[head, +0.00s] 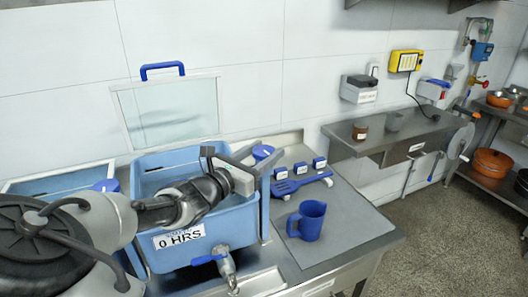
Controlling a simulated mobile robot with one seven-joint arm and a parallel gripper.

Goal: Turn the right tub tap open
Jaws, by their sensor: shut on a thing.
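The right tub (160,262) is a blue basin with a label reading 0 HRS on its front. A metal tap (228,268) with a blue lever (206,260) sticks out low on that front. A round blue knob (263,151) shows at the tub's back right corner. My gripper (264,155) is over that corner, above and behind the front tap and apart from its lever. Its grey fingers lie on either side of the knob and look shut on it; the contact itself is hard to see. My arm hides much of the tub's inside.
A blue jug (307,220) stands on the counter to the right. A blue slotted tool (300,184) and several small blue-topped blocks (301,168) lie behind it. A second tub (62,180) is at the left. A clear panel with a blue handle (163,70) rises behind.

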